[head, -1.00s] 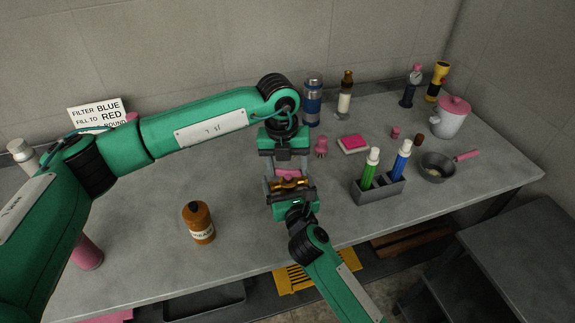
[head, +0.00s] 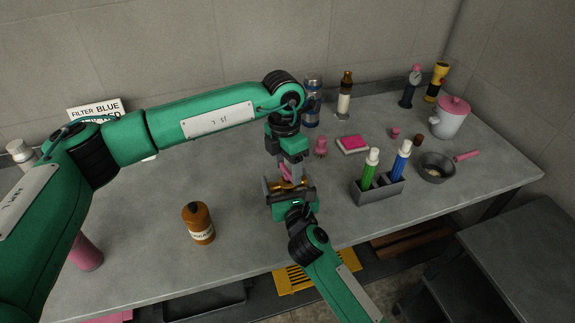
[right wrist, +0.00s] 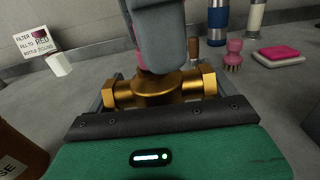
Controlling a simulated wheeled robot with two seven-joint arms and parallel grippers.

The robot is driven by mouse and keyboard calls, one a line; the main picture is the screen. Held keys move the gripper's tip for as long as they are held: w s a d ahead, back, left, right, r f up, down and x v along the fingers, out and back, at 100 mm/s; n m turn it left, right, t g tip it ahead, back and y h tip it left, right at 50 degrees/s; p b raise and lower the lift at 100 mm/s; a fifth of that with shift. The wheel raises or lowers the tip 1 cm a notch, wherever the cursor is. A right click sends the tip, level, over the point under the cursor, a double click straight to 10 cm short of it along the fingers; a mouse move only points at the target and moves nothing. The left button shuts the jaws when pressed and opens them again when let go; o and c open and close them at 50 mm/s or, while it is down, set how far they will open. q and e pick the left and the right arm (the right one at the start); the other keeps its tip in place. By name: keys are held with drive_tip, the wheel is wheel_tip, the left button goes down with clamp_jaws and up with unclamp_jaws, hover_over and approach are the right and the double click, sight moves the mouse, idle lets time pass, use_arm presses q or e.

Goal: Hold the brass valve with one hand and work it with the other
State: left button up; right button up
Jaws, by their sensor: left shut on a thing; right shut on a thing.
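The brass valve (right wrist: 158,90) has a round body with hex ends and lies crosswise in the right wrist view. It is small in the head view (head: 283,185). My right gripper (head: 291,193) is shut on its body from the near side and holds it above the table. My left gripper (head: 287,170) comes down from above and is shut on the valve's pink handle (head: 285,173). In the right wrist view the grey left finger covers most of the handle and part of the body.
An amber bottle (head: 198,223) stands front left on the grey table (head: 150,260). A grey holder (head: 378,193) with green and blue markers stands to the right, near a pan (head: 436,167) and a pink-lidded pot (head: 449,118). A sign (head: 95,110) is at back left.

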use_arm(q)
drive_tip(key=shift+m, duration=1.7)
use_arm(e)
drive_tip(key=shift+f, duration=0.1)
use_arm(q)
drive_tip(key=shift+w, duration=0.1)
drive_tip(key=o, duration=1)
drive_tip(key=shift+c, duration=0.2)
wheel_tip(320, 180, up, 12)
drive_tip(key=w, duration=0.1)
drive_tip(key=shift+a, duration=0.15)
